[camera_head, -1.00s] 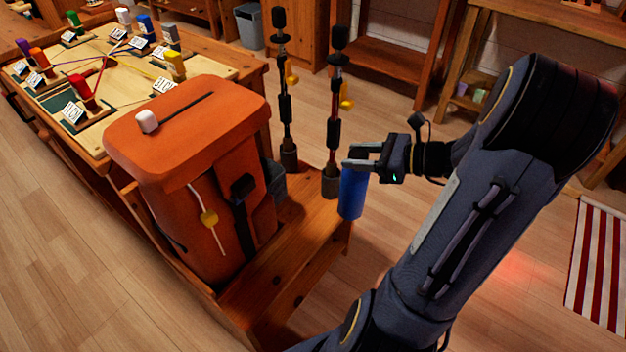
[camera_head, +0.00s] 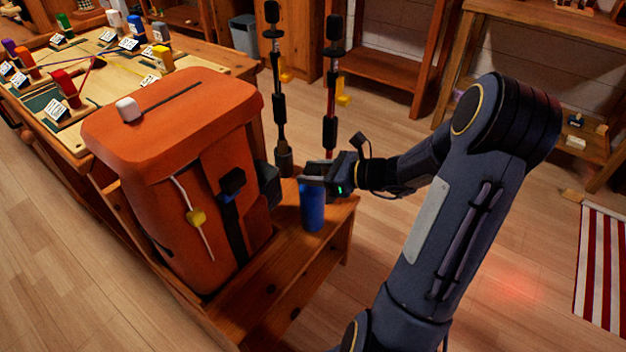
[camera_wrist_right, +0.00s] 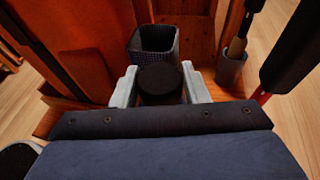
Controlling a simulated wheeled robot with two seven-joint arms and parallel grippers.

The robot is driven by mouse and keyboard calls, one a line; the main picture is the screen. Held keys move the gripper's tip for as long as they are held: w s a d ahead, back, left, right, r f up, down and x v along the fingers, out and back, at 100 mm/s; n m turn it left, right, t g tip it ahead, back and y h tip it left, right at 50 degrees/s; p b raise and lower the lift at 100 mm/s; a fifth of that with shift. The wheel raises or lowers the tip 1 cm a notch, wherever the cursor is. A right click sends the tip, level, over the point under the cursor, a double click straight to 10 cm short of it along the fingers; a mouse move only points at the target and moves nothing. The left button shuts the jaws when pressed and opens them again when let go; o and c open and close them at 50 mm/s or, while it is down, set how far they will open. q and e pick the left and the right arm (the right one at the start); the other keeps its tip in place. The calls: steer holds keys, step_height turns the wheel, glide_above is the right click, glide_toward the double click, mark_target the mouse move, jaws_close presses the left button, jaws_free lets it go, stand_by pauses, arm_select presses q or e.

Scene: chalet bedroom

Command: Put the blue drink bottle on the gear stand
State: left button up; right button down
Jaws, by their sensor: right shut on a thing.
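The blue drink bottle (camera_head: 312,212) is upright at the wooden gear stand (camera_head: 325,240), in front of the trekking poles. My right gripper (camera_head: 314,180) is shut on the bottle's top. In the right wrist view the bottle's dark cap (camera_wrist_right: 160,82) sits between the two pale fingers of my right gripper (camera_wrist_right: 160,88). I cannot tell whether the bottle's base touches the stand's top. My left gripper is not in view.
A large orange backpack (camera_head: 185,170) stands on the gear stand, left of the bottle. Two trekking poles (camera_head: 331,90) rise behind it. A dark square cup (camera_wrist_right: 156,40) is just beyond the cap. A board table (camera_head: 110,65) is at the back left.

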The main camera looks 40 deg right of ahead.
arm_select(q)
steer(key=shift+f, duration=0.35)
arm_select(e)
steer(key=shift+f, duration=0.5)
steer(key=shift+f, duration=0.15)
steer(key=c, duration=0.8)
jaws_free()
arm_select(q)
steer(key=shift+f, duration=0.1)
